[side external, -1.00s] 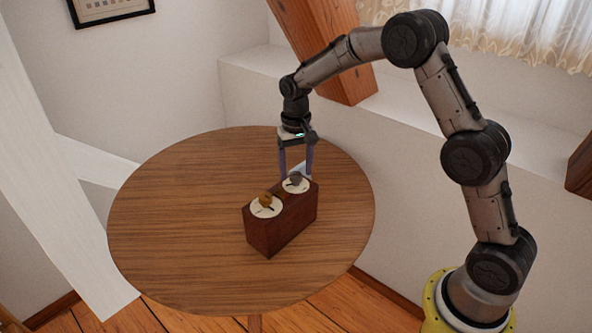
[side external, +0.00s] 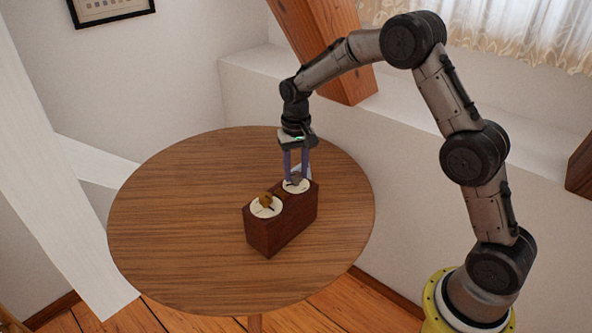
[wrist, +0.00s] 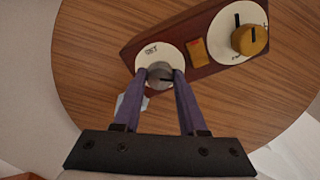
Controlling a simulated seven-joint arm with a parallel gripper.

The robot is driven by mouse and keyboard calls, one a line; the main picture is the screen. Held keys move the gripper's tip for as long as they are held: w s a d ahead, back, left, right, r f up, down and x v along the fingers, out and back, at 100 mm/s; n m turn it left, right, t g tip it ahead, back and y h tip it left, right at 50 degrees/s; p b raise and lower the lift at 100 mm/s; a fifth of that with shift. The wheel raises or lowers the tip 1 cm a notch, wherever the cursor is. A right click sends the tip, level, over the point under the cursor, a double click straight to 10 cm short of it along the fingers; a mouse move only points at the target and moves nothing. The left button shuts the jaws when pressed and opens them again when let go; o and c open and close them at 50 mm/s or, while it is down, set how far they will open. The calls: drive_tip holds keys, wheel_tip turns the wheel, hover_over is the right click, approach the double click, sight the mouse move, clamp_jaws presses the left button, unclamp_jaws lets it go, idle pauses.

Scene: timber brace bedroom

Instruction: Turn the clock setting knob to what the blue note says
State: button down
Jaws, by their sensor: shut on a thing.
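A dark red wooden clock box (side external: 284,229) stands on the round table, with two white dials on its top. The grey knob (wrist: 159,75) sits on the smaller dial (wrist: 151,53), which has lettering too small to read surely. My gripper (side external: 296,178) is over that dial, its two purple fingers shut on the grey knob, one on each side; it also shows in the wrist view (wrist: 160,82). A brass knob (side external: 266,200) sits on the larger dial (side external: 257,211). A pale bluish piece (wrist: 121,103), perhaps the note, is partly hidden behind a finger; its writing cannot be read.
An orange-yellow block (wrist: 197,53) sits on the box between the dials. The round wooden table (side external: 180,220) is otherwise bare, with free room left of the box. A white wall ledge (side external: 400,130) and a slanting timber (side external: 318,45) stand behind.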

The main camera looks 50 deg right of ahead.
drive_tip(key=n, duration=0.4)
drive_tip(key=shift+n, duration=0.3)
drive_tip(key=n, duration=0.4)
drive_tip(key=shift+r+n, duration=0.1)
drive_tip(key=shift+n, duration=0.2)
drive_tip(key=n, duration=0.4)
drive_tip(key=shift+n, duration=2.3)
drive_tip(key=shift+c, duration=2.2)
unclamp_jaws()
